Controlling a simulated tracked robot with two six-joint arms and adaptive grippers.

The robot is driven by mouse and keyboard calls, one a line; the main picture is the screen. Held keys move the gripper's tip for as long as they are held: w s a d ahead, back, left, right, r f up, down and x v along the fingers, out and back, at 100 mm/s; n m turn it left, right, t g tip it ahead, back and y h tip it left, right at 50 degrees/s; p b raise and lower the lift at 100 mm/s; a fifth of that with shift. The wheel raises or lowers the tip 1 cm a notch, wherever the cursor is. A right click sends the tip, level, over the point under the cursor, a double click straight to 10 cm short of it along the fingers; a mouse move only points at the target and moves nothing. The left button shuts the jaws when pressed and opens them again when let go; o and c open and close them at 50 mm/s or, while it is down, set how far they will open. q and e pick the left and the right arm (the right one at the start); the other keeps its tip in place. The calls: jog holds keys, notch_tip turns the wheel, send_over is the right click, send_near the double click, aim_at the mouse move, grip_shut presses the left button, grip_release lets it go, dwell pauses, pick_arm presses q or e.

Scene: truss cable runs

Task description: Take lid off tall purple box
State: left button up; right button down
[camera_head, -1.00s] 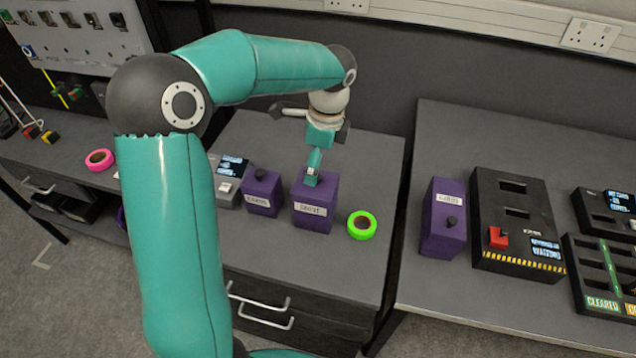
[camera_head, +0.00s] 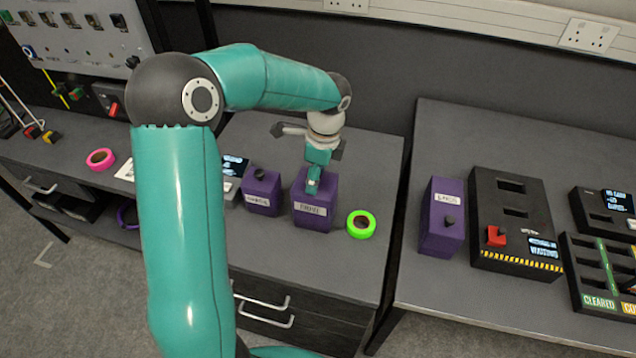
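The tall purple box (camera_head: 314,209) stands upright on the middle bench with a white label on its front. My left gripper (camera_head: 313,186) reaches down over its top, fingers at the lid. The lid's knob is hidden behind the fingers, and I cannot tell whether they are closed on it. The lid appears to sit on the box. My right gripper is not in view.
A smaller purple box (camera_head: 262,192) with a black knob stands just left. A green tape roll (camera_head: 361,224) lies to the right. Another purple box (camera_head: 441,218) and a black device (camera_head: 517,226) stand on the right bench (camera_head: 450,290). A pink tape roll (camera_head: 100,159) lies far left.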

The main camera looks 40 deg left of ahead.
pick_arm(q)
jog(key=shift+s, duration=0.1)
jog(key=c, duration=0.5)
jog(key=shift+f, duration=0.15)
grip_shut()
jog(key=shift+d, duration=0.1)
